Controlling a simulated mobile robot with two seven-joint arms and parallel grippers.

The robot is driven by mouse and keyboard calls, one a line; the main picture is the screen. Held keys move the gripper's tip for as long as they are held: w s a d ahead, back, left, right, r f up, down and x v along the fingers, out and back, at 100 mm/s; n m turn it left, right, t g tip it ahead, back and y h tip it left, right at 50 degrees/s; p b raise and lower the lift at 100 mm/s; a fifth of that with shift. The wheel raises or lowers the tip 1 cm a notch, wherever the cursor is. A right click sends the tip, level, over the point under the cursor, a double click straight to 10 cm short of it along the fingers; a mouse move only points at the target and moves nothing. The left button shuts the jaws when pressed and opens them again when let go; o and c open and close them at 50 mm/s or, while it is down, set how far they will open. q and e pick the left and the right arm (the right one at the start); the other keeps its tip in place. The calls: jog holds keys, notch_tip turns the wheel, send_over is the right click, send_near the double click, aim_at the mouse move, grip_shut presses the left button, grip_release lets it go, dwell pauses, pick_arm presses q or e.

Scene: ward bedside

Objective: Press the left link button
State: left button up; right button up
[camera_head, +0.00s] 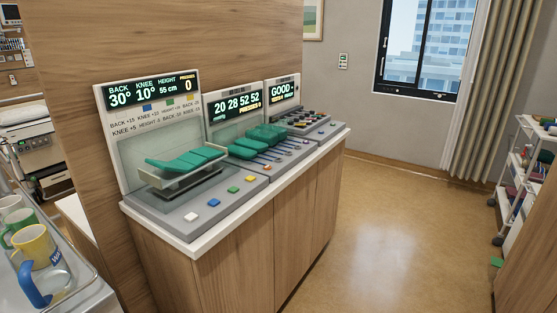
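Three console units stand in a row on a white-topped wooden cabinet. The nearest unit (170,208) has a white, a blue, a green and a yellow button along its front edge; the white button (190,217) is leftmost. The middle unit (262,171) carries a green segmented model, thin rods and small coloured buttons along its front. The far unit (318,128) has several small dark and coloured parts, too small to make out. No button is readably marked as a link button, so I cannot tell which is the left one. Neither gripper is in view.
The near screen (152,90) reads back 30°, knee 10°, height 55 cm, presses 0. The middle screen (236,104) shows 20 28 52 52. The far screen (282,92) reads GOOD. Mugs, including a yellow one (32,246), stand at left.

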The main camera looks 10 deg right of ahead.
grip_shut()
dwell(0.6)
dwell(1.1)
